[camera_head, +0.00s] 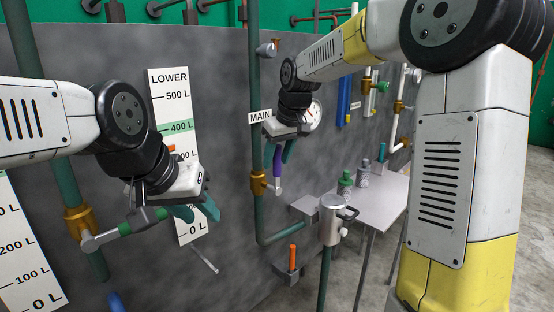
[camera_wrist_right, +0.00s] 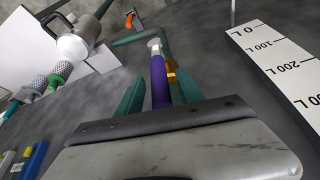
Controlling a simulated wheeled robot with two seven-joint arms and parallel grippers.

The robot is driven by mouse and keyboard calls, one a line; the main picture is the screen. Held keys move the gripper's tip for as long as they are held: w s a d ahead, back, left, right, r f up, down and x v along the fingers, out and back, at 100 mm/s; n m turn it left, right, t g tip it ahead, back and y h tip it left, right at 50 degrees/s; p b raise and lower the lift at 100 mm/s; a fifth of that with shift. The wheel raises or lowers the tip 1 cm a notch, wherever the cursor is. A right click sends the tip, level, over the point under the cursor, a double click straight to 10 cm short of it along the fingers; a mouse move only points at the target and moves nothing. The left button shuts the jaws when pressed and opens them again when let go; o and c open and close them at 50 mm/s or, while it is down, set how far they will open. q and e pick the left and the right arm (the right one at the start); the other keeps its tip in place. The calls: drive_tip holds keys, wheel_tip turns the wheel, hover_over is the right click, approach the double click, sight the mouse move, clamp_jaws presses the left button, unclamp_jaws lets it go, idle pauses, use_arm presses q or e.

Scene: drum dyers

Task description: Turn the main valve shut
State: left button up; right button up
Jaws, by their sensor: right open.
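The main valve is a brass body (camera_head: 258,182) on a vertical green pipe, below a "MAIN" label (camera_head: 260,117). Its purple lever (camera_head: 277,162) points up from a silver end beside the brass. In the right wrist view the purple lever (camera_wrist_right: 159,82) lies between the fingers of my right gripper (camera_wrist_right: 158,94), with gaps at both sides. My right gripper (camera_head: 279,153) is open around the lever, from above. The lever's upper end is hidden by the gripper. My left gripper (camera_head: 196,211) looks open and empty, away from the main valve, in front of the lower scale.
A green-handled valve (camera_head: 125,229) sits on the left pipe, close below my left gripper. A "LOWER" scale board (camera_head: 172,105) hangs on the grey drum wall. A metal canister (camera_head: 332,220) and a table with bottles (camera_head: 377,200) stand right of the main pipe.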

drive_tip(key=shift+f, duration=0.3)
clamp_jaws()
idle(1.3)
